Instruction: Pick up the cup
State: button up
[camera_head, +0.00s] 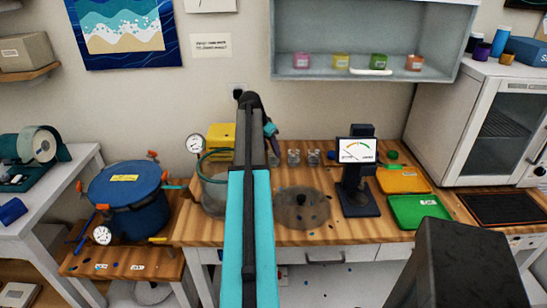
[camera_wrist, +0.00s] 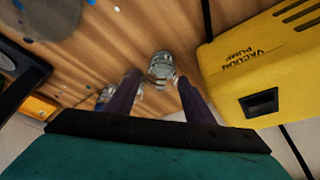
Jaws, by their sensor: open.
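Small clear cups stand in a row at the back of the wooden bench, one of them (camera_head: 293,157) just right of my arm in the head view. In the wrist view one clear cup (camera_wrist: 162,65) stands between and slightly beyond my gripper's (camera_wrist: 160,82) two dark fingertips. The gripper is open, with a finger on each side of that cup, and I see no contact. Another clear cup (camera_wrist: 105,95) is partly hidden behind the left finger. In the head view my arm hides part of the bench and the gripper is hard to make out.
A yellow vacuum pump (camera_wrist: 255,65) sits close to the right finger in the wrist view. A round lid (camera_head: 302,208) lies on the bench front. A dark stand with a dial display (camera_head: 357,150) and a green tray (camera_head: 420,211) are to the right. A shelf (camera_head: 365,75) hangs above.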

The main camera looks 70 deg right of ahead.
jog(key=shift+w+d+f, duration=0.1)
jog(key=shift+d+f, duration=0.25)
jog(key=shift+d, duration=0.05)
jog(key=shift+a+r, duration=0.25)
jog(key=shift+p+x, duration=0.8)
jog(key=shift+x, duration=1.8)
jog(key=shift+w+d, duration=0.1)
jog(key=c, duration=0.7)
jog(key=shift+o, duration=0.2)
jog(key=shift+r, duration=0.15)
notch_tip(320, 180, up, 10)
jog(key=b, duration=0.2)
jog(key=shift+b, duration=0.4)
